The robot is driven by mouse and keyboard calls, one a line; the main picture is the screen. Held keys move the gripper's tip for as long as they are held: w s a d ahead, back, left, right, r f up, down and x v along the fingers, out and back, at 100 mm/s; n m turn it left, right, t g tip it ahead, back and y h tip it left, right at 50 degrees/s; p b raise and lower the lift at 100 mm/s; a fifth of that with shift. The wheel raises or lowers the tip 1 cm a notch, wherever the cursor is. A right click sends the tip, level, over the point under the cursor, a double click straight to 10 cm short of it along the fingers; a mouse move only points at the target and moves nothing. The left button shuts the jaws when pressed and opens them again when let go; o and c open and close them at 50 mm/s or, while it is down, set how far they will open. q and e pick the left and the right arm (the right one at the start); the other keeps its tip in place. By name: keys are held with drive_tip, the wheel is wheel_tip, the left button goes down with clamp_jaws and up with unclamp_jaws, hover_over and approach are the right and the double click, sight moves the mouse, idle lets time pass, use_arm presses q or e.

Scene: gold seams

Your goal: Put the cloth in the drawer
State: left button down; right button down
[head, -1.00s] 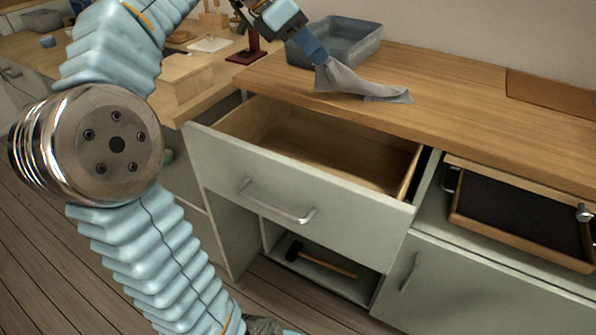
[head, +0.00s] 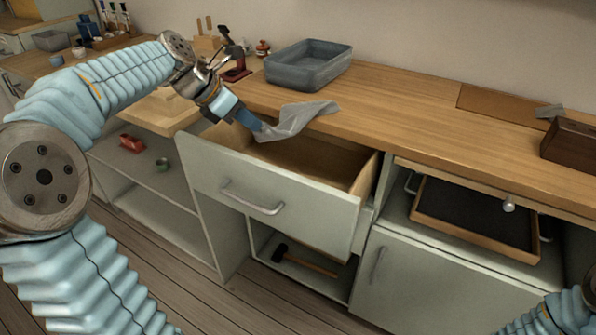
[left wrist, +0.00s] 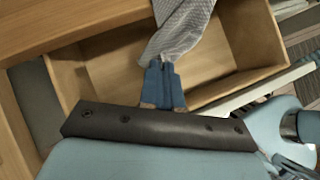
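A grey cloth (head: 295,120) hangs from my left gripper (head: 255,124), which is shut on one end of it. The cloth's far end lies over the counter edge, and its near part is above the open drawer (head: 262,193). In the left wrist view, the gripper (left wrist: 162,85) pinches the cloth (left wrist: 183,25) over the drawer's wooden inside (left wrist: 110,75). The drawer is pulled out below the counter, and what I see of its inside is bare. Of my right arm only a blue part shows at the lower right; its gripper is out of view.
A grey-blue bin (head: 308,66) stands on the wooden counter (head: 400,104) behind the drawer. A dark wooden box (head: 572,146) is at the right. A hammer (head: 302,262) lies in the space under the drawer. A black-bottomed tray (head: 476,215) sits right of the drawer.

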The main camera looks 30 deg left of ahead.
use_arm(q)
drive_tip(key=x, duration=0.6)
drive_tip(key=shift+f, duration=0.5)
drive_tip(key=c, duration=0.6)
unclamp_jaws()
drive_tip(key=shift+r, duration=0.1)
drive_tip(key=v, duration=1.3)
drive_tip(key=shift+s+a+r, duration=0.15)
drive_tip(key=shift+s+r, duration=0.05)
